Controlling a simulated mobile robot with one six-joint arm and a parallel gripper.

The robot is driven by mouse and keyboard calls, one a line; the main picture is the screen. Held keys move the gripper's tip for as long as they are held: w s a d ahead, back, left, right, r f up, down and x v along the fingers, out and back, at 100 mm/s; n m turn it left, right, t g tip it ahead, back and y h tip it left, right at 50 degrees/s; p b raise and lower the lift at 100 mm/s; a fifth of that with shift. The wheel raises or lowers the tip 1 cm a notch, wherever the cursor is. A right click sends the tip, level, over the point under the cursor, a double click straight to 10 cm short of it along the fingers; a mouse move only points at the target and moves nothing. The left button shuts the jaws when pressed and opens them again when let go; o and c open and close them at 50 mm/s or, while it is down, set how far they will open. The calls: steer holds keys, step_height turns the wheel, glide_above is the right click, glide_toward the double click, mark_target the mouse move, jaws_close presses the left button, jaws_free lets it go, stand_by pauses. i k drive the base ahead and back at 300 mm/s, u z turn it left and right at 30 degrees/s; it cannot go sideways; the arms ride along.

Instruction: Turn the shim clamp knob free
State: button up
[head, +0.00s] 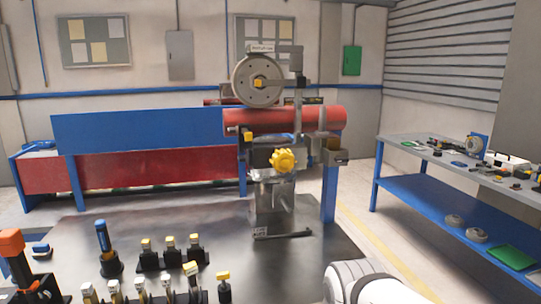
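A yellow lobed knob (283,160) sits on the front of the grey metal assembly in the middle of the head view; I take it to be the shim clamp knob. It is in place against a dark block below the red tube (290,119). A smaller yellow square piece (247,136) is to its upper left, and a grey wheel (257,81) with a yellow hub is above. Whether the knob is tight or loose cannot be told. A white link of my arm shows at the bottom right, apart from the knob. My gripper is not in view.
A dark table (190,240) spreads in front, with several yellow-topped black fixtures at its front left. A black bar (283,234) lies below the assembly. A blue-handled tool (104,240) stands at left. A workbench (430,158) with small parts is at right.

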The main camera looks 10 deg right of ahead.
mark_target(339, 158)
steer(key=k, duration=1.25)
steer(key=u, duration=0.65)
steer(key=i, duration=1.8)
steer(key=z, duration=0.6)
